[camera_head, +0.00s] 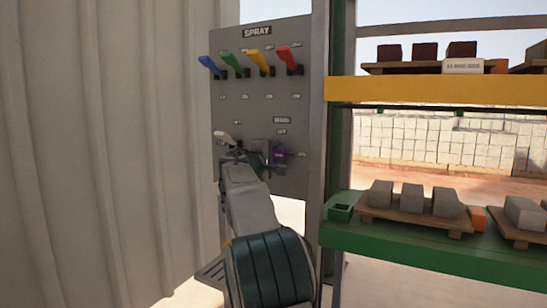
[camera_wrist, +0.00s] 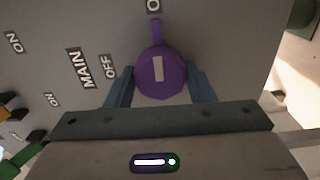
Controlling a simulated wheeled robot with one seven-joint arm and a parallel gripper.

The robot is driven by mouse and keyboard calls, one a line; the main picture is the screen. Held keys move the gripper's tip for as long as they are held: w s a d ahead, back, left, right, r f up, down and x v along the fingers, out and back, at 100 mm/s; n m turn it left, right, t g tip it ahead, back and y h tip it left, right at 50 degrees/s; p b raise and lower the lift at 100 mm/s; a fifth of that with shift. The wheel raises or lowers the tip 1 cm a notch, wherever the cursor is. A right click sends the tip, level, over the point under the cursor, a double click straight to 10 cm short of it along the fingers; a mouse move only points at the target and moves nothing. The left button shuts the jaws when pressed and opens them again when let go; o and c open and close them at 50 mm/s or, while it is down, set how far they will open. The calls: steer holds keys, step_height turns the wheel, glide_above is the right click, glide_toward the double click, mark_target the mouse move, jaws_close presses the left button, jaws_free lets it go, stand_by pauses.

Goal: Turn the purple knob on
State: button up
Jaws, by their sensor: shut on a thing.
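The purple knob (camera_head: 279,154) is low on the grey spray panel (camera_head: 262,113) in the head view. In the wrist view the purple knob (camera_wrist: 160,74) is round with a narrow tab pointing up the picture and a pale bar on its face. My gripper (camera_head: 262,156) is at the knob. In the wrist view my gripper (camera_wrist: 160,88) has one blue-grey finger on each side of the knob and is shut on it. Labels "MAIN" and "OFF" show left of the knob, and the label past its tab is cut off.
Blue (camera_head: 208,64), green (camera_head: 230,62), yellow (camera_head: 257,60) and red (camera_head: 286,57) levers stick out above. A white handle (camera_head: 222,137) is left of my gripper. A corrugated wall (camera_head: 110,150) stands left. A green shelf (camera_head: 420,252) with grey blocks on boards stands right.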

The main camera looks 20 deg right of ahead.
steer(key=shift+d, duration=0.1)
steer(key=o, duration=1)
steer(key=shift+d, duration=0.1)
steer(key=shift+c, duration=0.2)
steer(key=shift+a, duration=0.2)
steer(key=shift+s+a, duration=0.15)
steer(key=shift+s, duration=0.05)
steer(key=v, duration=1.3)
steer(key=shift+p, duration=0.3)
steer(key=shift+s, duration=0.1)
